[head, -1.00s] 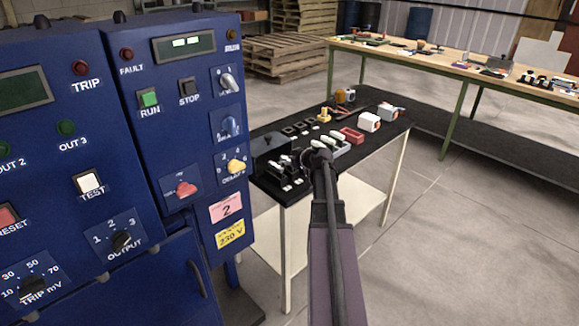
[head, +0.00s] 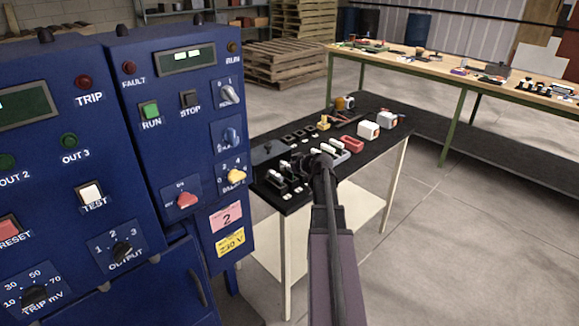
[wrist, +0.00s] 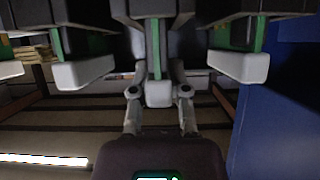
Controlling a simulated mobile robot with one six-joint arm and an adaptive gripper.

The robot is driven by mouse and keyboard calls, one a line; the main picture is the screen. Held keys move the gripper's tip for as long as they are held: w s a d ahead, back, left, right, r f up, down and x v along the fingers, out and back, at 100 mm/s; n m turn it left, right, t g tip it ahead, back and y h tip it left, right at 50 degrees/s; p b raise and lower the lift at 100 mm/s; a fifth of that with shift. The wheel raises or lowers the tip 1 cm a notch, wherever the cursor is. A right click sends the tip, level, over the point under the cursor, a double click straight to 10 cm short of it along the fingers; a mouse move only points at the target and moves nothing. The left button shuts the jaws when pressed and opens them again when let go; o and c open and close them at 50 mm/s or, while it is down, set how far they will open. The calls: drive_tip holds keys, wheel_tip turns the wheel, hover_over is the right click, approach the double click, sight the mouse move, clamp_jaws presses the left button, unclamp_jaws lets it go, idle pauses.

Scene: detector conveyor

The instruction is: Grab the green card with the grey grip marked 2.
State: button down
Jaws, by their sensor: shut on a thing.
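In the wrist view, a green card (wrist: 154,45) with a pale grey grip (wrist: 158,95) is in the middle, between dark blocks. The two fingers of my gripper (wrist: 159,93) are closed on this grip, one on each side. No number is legible on it. Similar green cards with pale grips stand to its left (wrist: 84,71) and right (wrist: 239,66), apart from my fingers. In the head view, my gripper (head: 318,160) is over the dark side table, and my arm hides the held card.
The black side table (head: 370,140) holds a red tray (head: 351,144), white boxes (head: 368,130) and small parts. A blue control cabinet (head: 180,130) stands close on the left. A long workbench (head: 455,73) is behind. The floor at right is clear.

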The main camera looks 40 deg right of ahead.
wheel_tip(320, 180, up, 2)
drive_tip(key=shift+p, duration=0.7)
drive_tip(key=shift+s+r+p, duration=0.15)
drive_tip(key=shift+r+p, duration=0.2)
drive_tip(key=s+a, duration=0.1)
drive_tip(key=s, duration=1.4)
drive_tip(key=shift+s+a+r+p, duration=0.25)
drive_tip(key=shift+s+r+p, duration=0.1)
drive_tip(key=shift+r+p, duration=0.1)
